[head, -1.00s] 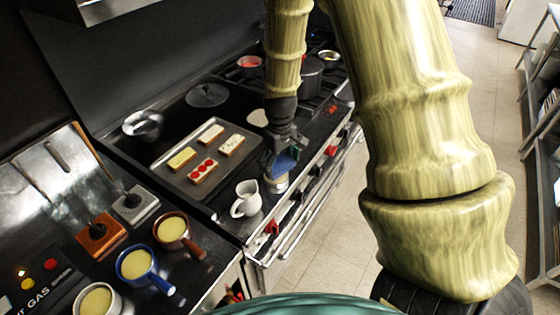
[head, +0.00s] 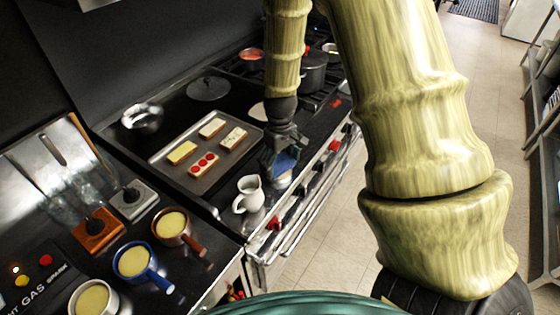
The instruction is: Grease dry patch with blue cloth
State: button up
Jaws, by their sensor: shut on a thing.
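My gripper (head: 279,158) points down over the front right part of the dark cooking surface and is shut on a blue cloth (head: 285,163). The cloth hangs just above a small round metal dish (head: 281,181); I cannot tell whether they touch. A pale oval patch (head: 258,111) lies on the dark surface behind the gripper, partly hidden by my arm. It looks like the dry patch, but I cannot be sure.
A tray (head: 172,163) of topped slices lies left of the gripper. A white jug (head: 248,194) stands close in front. A metal bowl (head: 141,117) and round lid (head: 208,88) are farther left. Pots (head: 313,72) stand behind; a rail (head: 310,190) edges the front.

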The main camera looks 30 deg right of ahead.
aim_at(280, 163)
jog(key=shift+s, duration=0.1)
jog(key=shift+w+f, duration=0.2)
jog(key=shift+w, duration=0.05)
jog(key=shift+s, duration=0.15)
jog(key=shift+f, duration=0.2)
jog(key=shift+f, duration=0.2)
dwell(1.8)
jog(key=shift+r+p, duration=2.8)
jog(key=shift+r, duration=0.75)
